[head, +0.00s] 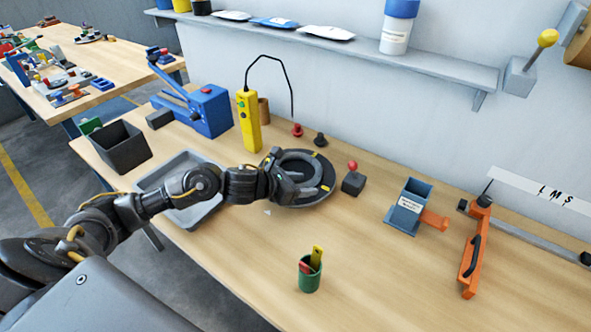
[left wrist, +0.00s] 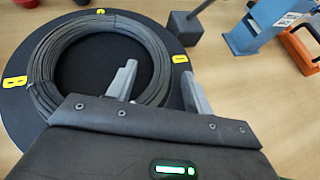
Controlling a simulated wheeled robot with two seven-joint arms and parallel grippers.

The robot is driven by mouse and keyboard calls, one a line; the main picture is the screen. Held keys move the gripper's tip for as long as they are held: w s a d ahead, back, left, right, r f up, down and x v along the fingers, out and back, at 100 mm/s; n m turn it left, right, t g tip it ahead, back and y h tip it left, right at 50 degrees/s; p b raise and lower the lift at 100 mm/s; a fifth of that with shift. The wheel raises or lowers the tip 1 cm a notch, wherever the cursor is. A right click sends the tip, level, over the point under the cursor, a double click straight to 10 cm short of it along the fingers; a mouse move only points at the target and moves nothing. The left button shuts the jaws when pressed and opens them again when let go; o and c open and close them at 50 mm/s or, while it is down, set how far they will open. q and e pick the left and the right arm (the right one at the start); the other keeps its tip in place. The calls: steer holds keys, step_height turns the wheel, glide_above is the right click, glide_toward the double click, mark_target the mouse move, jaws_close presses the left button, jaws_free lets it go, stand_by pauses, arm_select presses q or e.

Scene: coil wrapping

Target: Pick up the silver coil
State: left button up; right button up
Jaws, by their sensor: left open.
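The silver coil (head: 317,172), a dark grey ring of wound wire, lies flat on a round black disc (head: 312,199) with yellow marks. In the left wrist view the coil (left wrist: 45,52) fills the upper left, its near side partly hidden by my gripper body. My left gripper (head: 284,183) is at the coil's left side in the head view. Its open fingers (left wrist: 160,88) appear on either side of the coil's band, one over the hole and one outside. Contact cannot be told. My right gripper is not in view.
A dark block with a red knob (head: 353,180) stands close right of the disc. A grey tray (head: 150,184) lies beneath my left arm. A yellow device (head: 248,122) stands behind, and a green cup (head: 310,275) in front.

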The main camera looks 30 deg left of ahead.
arm_select(q)
jaws_close()
stand_by(0.3)
steer(key=shift+r, duration=0.1)
